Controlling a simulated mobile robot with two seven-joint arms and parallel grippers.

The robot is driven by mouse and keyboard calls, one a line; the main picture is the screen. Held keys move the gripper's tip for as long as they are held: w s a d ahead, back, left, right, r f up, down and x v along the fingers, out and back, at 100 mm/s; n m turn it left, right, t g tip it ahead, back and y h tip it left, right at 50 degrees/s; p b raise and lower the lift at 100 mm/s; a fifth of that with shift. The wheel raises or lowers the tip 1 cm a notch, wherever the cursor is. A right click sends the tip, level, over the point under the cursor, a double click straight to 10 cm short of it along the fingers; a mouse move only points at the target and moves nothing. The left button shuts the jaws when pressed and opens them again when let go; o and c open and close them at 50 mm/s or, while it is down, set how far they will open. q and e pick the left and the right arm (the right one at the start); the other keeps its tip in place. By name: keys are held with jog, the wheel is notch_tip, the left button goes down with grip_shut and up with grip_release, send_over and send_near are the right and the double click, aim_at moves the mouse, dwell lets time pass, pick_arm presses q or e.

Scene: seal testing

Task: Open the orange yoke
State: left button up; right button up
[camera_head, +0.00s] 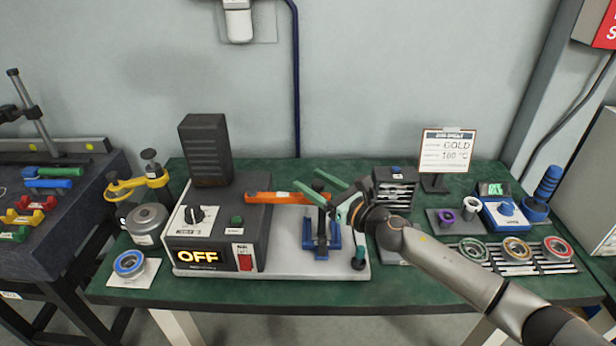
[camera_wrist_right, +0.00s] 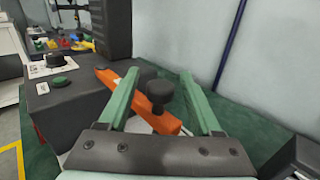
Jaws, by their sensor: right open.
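The orange yoke (camera_head: 272,198) is a flat orange bar reaching right from the dark box of the tester. It looks lowered and about level. In the right wrist view the yoke (camera_wrist_right: 118,82) runs between my fingers, with a black knob (camera_wrist_right: 160,92) near its end. My right gripper (camera_head: 307,179) is open, its two green fingers pointing at the yoke from the right. In the right wrist view the gripper (camera_wrist_right: 159,74) has one finger on each side of the knob, with no clear grip on it. My left gripper is not in view.
The tester box (camera_head: 215,240) reads OFF and has a dial and a green button. A blue fixture (camera_head: 321,240) stands on the light base plate (camera_head: 290,263). Seal rings (camera_head: 516,250) and a sign (camera_head: 446,152) are at right. A yellow clamp (camera_head: 136,186) is at left.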

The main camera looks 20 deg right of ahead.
jog(key=shift+x, duration=0.95)
grip_shut()
dwell(0.8)
